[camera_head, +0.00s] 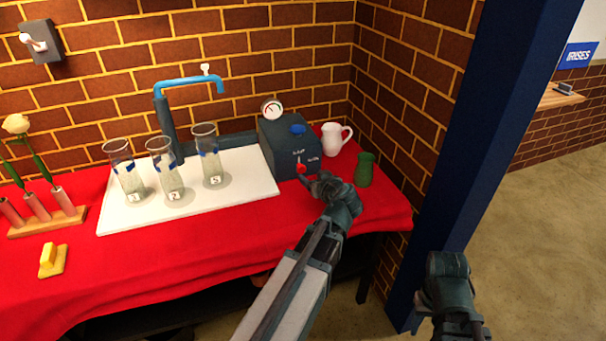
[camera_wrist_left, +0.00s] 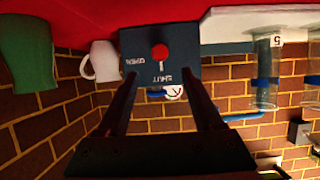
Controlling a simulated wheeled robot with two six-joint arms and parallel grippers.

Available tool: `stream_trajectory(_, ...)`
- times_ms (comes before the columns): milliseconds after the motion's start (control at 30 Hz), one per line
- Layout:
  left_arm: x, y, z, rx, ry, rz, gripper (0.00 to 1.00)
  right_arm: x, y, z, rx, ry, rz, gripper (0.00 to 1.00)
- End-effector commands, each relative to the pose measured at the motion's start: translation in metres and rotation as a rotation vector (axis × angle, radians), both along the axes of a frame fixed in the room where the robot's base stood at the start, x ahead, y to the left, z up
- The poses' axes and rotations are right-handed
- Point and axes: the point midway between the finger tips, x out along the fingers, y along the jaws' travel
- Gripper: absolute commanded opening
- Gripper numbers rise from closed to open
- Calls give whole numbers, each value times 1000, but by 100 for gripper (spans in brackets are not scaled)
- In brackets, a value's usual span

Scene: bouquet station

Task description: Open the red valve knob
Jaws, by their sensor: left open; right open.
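The red valve knob (camera_head: 300,168) is on the front of a dark blue-grey box (camera_head: 278,150) on the red-covered table. In the left wrist view, which is upside down, the knob (camera_wrist_left: 159,51) shows as a red disc on the box's face, with a white mark toward SHUT; OPEN is printed to one side. My left gripper (camera_head: 321,183) is just in front of the box. Its two fingers (camera_wrist_left: 162,84) are apart with nothing between them, and point toward the knob without visibly touching it. My right gripper (camera_head: 448,266) is away from the table, low at the right.
A white pitcher (camera_head: 334,140) and green vase (camera_head: 365,170) stand right of the box. Several glass cylinders (camera_head: 212,160) stand on a white board (camera_head: 245,185) under a blue faucet (camera_head: 188,83). A blue post (camera_head: 480,150) rises near my right gripper.

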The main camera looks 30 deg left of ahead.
Motion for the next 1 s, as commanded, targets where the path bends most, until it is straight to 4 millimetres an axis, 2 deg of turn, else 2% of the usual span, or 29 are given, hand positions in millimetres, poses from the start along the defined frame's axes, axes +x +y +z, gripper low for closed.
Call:
stream_trajectory(33, 10, 10, -9, 0, -1, 4, 68, 0, 0, -9, 0, 0, 0, 50)
stream_trajectory(100, 19, 20, -15, 0, 0, 4, 68, 0, 0, -15, 0, 0, 0, 50)
stream_trajectory(400, 48, 55, -32, 1, 1, 3, 68, 0, 0, -32, 0, 0, 0, 50)
stream_trajectory(633, 56, 66, -37, 0, 1, 0, 68, 0, 0, -37, 0, 0, 0, 50)
stream_trajectory(967, 57, 67, -37, 0, 1, 0, 68, 0, 0, -37, 0, 0, 0, 50)
stream_trajectory(1000, 57, 67, -37, 0, 1, 0, 61, 0, 0, -37, 0, 0, 0, 50)
